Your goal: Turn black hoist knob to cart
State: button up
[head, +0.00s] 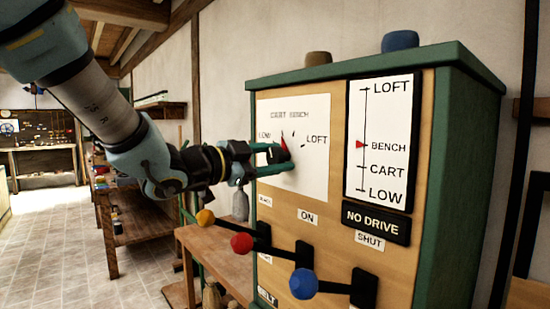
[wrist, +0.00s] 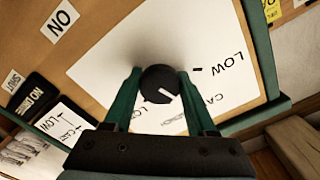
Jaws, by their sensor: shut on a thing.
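The black hoist knob (wrist: 160,80) stands on a white dial plate in the wrist view. My gripper (head: 281,154) has its two green fingers on either side of the knob and is shut on it. The knob's white mark points to the lower right, toward the partly hidden CART and BENCH lettering; I cannot tell exactly which. In the head view the dial plate (head: 313,172) shows LOW at left, CART and BENCH at top, LOFT at right, and my fingers cover most of the knob. On the tall scale (head: 380,100) a red pointer (head: 360,144) is at BENCH.
Below the dial, levers with a yellow ball (head: 205,218), a red ball (head: 241,243) and a blue ball (head: 303,283) stick out. A NO DRIVE sign (head: 376,221) is under the scale. A wooden bench (head: 215,245) stands left of the green-framed cabinet (head: 465,200); floor beyond is open.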

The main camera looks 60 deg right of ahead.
jog(key=o, duration=1.3)
jog(key=shift+o, duration=0.2)
jog(key=b+v, duration=0.2)
jog(key=v, duration=0.9)
jog(key=shift+b, duration=0.3)
jog(key=shift+d, duration=0.1)
